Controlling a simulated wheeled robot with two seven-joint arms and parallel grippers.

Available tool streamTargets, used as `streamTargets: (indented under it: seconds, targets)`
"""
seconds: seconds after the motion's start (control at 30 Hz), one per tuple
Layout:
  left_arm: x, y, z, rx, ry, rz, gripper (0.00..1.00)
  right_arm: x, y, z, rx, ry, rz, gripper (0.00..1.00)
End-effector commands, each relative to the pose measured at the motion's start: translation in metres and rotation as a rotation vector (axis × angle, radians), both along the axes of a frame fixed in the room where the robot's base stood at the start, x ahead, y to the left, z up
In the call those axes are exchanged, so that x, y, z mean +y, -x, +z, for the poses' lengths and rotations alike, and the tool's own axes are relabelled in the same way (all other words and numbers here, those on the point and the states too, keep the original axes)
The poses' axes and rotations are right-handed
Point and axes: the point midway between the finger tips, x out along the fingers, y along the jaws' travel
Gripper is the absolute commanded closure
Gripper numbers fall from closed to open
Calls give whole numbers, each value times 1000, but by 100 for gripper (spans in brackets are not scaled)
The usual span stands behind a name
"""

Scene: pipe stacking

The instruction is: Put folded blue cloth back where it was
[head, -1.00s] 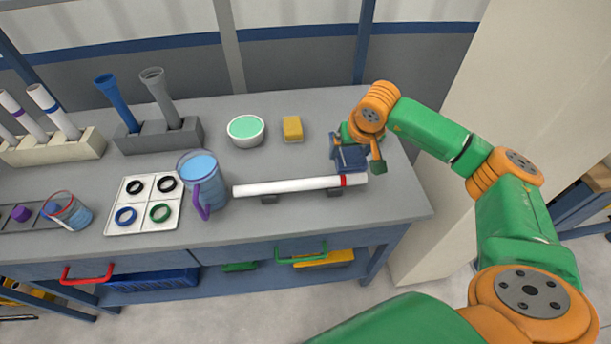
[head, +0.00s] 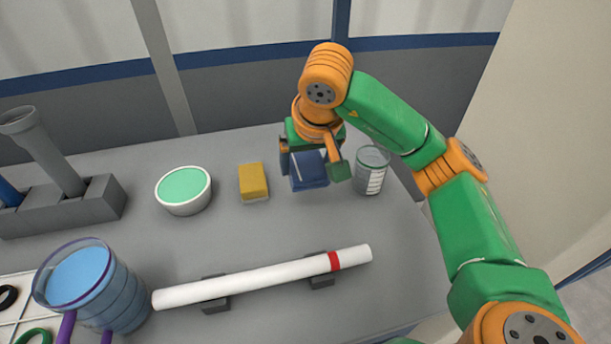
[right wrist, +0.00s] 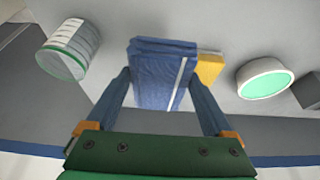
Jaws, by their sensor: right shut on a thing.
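The folded blue cloth (head: 309,172) with a pale stripe is at the back right of the table, between the yellow sponge and the clear beaker. My right gripper (head: 312,160) is over it and shut on it. In the right wrist view, the cloth (right wrist: 160,75) sits between the two fingers of my right gripper (right wrist: 162,92). I cannot tell whether the cloth touches the tabletop. My left gripper is not in view.
The yellow sponge (head: 253,182) is just left of the cloth, and the beaker (head: 370,172) is close on its right. A green-topped bowl (head: 184,190) stands farther left. A white pipe (head: 260,277) with a red band lies on dark supports in front. The tabletop (head: 400,240) at right is clear.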

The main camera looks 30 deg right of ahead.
Motion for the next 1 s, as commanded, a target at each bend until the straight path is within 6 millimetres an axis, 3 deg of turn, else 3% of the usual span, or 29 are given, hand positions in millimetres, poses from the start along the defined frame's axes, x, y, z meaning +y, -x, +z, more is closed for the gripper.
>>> streamTargets:
  seconds: [0.1, 0.2, 0.4, 0.57, 0.93, 0.97, 1.0]
  targets:
    - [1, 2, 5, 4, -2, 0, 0, -16, -30, -23, 10, -1, -6, 58]
    - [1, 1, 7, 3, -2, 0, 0, -24, -47, -46, 8, -1, -3, 58]
    - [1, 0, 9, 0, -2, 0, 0, -34, -67, -73, 5, 2, -1, 58]
    - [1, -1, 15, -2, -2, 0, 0, -33, -66, -99, 3, 1, 2, 58]
    - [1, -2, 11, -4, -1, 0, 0, -33, -67, -105, -1, 2, 1, 58]
    - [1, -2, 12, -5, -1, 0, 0, -33, -67, -104, -1, 2, 1, 5]
    - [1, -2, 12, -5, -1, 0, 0, -33, -67, -104, -1, 2, 1, 0]
